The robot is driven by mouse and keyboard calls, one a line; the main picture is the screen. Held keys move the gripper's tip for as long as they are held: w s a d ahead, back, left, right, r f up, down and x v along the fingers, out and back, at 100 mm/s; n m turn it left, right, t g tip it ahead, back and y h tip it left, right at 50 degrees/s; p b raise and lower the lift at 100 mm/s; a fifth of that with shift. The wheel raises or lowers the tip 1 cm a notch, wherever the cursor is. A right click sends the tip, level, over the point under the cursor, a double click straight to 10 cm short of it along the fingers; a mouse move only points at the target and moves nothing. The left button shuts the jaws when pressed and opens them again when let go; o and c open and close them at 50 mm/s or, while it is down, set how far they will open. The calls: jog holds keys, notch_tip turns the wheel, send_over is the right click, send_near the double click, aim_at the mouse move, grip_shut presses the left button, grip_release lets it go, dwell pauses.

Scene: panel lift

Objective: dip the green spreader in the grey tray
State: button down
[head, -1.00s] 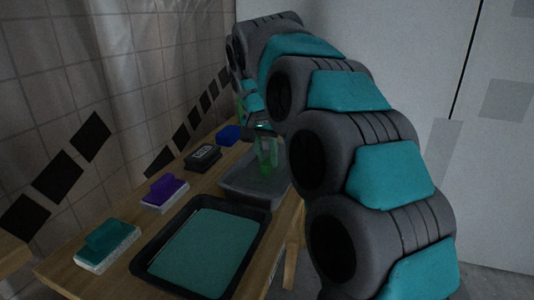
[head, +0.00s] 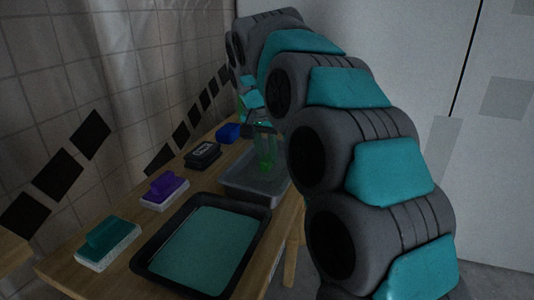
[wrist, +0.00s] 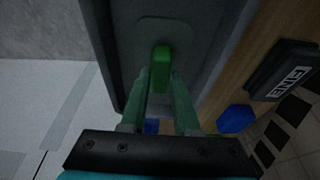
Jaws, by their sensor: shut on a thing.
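My gripper (wrist: 161,88) has green fingers and is shut on the green spreader's handle (wrist: 161,60) in the wrist view. A paler rounded rectangle shows under the handle; I cannot tell whether it is the spreader's pad or the tray floor. The grey tray (head: 239,194) lies on the wooden table, and its wall (wrist: 208,92) also shows in the wrist view. My gripper is over the tray's inside, fingers pointing down. In the head view the fingers hide most of the spreader, and its contact with the tray floor cannot be made out.
A black tray (head: 155,236) with a teal filling lies nearer. Along the table's left side stand a teal-handled spreader (head: 108,242), a purple-handled one (head: 166,190), a black labelled block (head: 203,155) and a blue one (head: 229,133). A tiled wall borders the left.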

jog(key=shift+r+p, duration=1.95)
jog(key=shift+r, duration=1.9)
jog(key=shift+s+f, duration=0.1)
